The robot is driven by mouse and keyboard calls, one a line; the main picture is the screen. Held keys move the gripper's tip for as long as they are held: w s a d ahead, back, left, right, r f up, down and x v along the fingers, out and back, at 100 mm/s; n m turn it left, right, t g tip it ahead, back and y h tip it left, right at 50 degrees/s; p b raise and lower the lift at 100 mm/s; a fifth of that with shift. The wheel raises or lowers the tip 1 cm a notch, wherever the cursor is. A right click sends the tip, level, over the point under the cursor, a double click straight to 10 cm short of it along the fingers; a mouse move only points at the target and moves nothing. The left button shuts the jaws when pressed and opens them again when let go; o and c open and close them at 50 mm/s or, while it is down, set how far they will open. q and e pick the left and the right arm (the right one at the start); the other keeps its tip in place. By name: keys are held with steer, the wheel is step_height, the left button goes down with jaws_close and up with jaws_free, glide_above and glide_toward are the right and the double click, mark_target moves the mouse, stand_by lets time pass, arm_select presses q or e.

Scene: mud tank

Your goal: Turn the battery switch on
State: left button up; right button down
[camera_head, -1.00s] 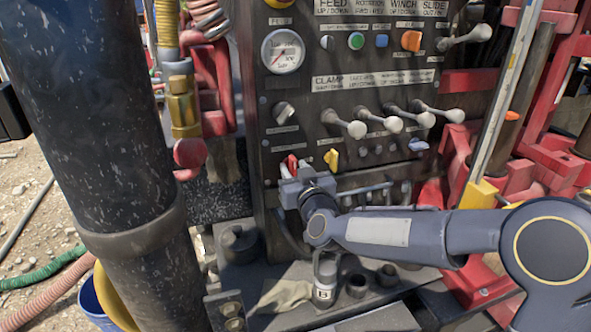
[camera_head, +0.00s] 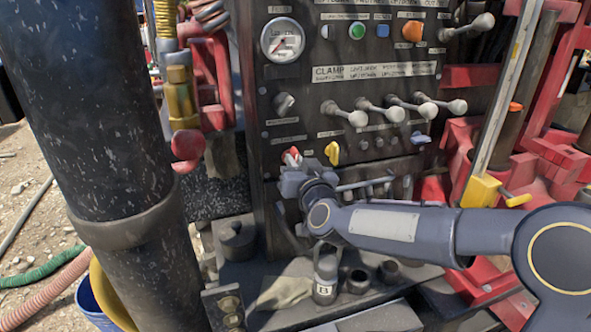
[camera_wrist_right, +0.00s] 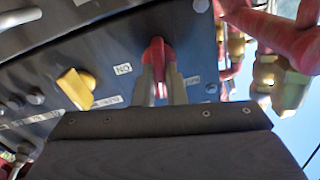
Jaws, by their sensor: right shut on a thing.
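The battery switch, a red handle (camera_head: 291,156), is at the lower left of the dark control panel (camera_head: 300,110). In the right wrist view the red handle (camera_wrist_right: 158,54) stands between the two fingertips of my right gripper (camera_wrist_right: 162,82). My right gripper (camera_head: 293,168) is shut on it. An "ON" label (camera_wrist_right: 123,69) shows beside the handle in that view. The gripper body hides part of the panel below the switch. My left gripper is not in view.
A yellow knob (camera_head: 332,153) is close to the right of the switch. Several levers (camera_head: 385,112) stick out above. A black pipe (camera_head: 95,110) stands at the left.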

steer(key=shift+d+f+m+b, duration=0.1)
steer(key=shift+f+m+b, duration=0.1)
steer(key=shift+m+b, duration=3)
steer(key=shift+d+f+m+b, duration=0.15)
steer(key=shift+m+b, duration=1.75)
steer(key=shift+m, duration=2.6)
steer(key=c, duration=1.5)
jaws_free()
